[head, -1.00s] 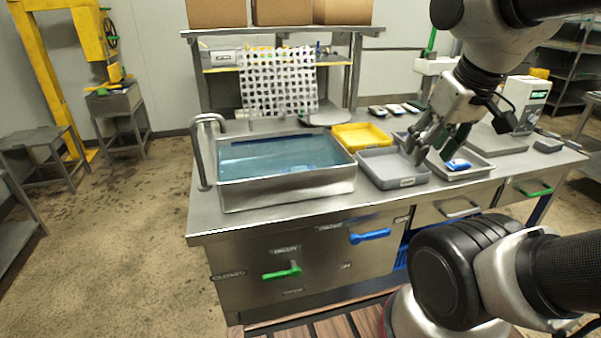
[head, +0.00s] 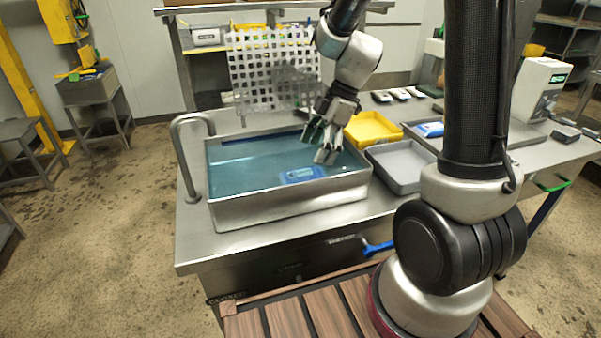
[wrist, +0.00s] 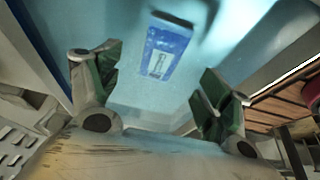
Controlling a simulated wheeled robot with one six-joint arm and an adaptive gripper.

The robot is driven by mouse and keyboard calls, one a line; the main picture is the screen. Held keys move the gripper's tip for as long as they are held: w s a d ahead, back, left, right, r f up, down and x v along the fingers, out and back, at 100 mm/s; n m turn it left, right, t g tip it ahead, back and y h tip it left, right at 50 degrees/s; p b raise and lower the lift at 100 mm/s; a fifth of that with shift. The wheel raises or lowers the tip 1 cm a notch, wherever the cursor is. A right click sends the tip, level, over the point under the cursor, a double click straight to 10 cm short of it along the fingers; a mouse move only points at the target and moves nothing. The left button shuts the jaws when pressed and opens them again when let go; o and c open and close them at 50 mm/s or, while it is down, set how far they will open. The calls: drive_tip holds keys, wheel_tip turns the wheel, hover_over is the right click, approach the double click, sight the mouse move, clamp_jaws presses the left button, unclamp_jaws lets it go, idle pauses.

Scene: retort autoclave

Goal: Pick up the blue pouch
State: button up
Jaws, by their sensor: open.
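The blue pouch (head: 300,175) lies in the water of the steel basin (head: 290,209), near its front right part. It also shows in the wrist view (wrist: 163,50), blue with a pale label, ahead of the fingers and between them. My gripper (head: 322,142) is open and empty, above the right part of the basin and up and to the right of the pouch. In the wrist view its green-padded fingers (wrist: 155,95) stand wide apart, not touching the pouch. A second blue and white pouch (head: 429,129) lies on the metal tray at the right.
A grey tray (head: 402,183) and a yellow tray (head: 374,142) stand right of the basin. A curved faucet (head: 180,160) rises at the basin's left. A perforated white sheet (head: 272,100) hangs behind it. The basin's walls surround the pouch.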

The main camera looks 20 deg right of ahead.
sight(306, 172)
drive_tip(key=x, duration=0.7)
drive_tip(key=shift+s, duration=0.1)
drive_tip(key=shift+c, duration=0.4)
drive_tip(key=shift+r, duration=0.1)
drive_tip(key=c, duration=1.1)
